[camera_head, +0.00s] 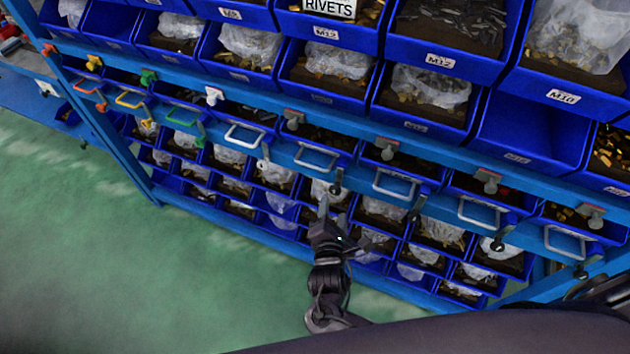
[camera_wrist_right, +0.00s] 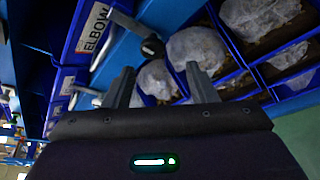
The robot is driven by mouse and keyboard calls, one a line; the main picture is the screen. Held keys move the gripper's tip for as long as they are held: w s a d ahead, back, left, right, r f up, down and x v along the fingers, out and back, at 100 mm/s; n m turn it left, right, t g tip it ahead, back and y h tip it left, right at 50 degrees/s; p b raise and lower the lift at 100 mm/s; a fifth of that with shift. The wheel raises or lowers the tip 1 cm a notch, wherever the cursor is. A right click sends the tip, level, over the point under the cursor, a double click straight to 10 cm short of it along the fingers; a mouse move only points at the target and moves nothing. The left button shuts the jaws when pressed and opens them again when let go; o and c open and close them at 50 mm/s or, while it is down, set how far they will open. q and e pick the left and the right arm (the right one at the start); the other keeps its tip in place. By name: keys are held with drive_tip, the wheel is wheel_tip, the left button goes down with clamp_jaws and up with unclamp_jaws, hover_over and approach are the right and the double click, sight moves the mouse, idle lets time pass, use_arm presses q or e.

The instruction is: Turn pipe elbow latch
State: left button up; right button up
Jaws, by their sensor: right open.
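The ELBOW label (camera_wrist_right: 92,28) shows on a blue drawer front in the right wrist view, beside a pale bar handle. A latch with a dark knob (camera_wrist_right: 152,47) sticks out near it, above the gap between my fingers. My right gripper (camera_head: 326,208) is open and empty, its two fingers (camera_wrist_right: 160,85) apart in the wrist view and not around the knob. In the head view it is just below a dark-knobbed latch (camera_head: 337,182) under the rail; the drawer's label is not readable there. My left gripper is not in view.
A blue rack holds large bins (camera_head: 535,130) above and rows of small bins (camera_head: 440,232) below. Green floor (camera_head: 130,260) lies open at the left.

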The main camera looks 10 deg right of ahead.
sight(334, 193)
drive_tip(key=x, duration=0.4)
drive_tip(key=r+x, duration=0.1)
drive_tip(key=x, duration=0.1)
drive_tip(key=shift+w, duration=0.45)
drive_tip(key=shift+w+f, duration=0.1)
drive_tip(key=shift+w, duration=0.35)
drive_tip(key=shift+d, duration=0.1)
drive_tip(key=c, duration=1)
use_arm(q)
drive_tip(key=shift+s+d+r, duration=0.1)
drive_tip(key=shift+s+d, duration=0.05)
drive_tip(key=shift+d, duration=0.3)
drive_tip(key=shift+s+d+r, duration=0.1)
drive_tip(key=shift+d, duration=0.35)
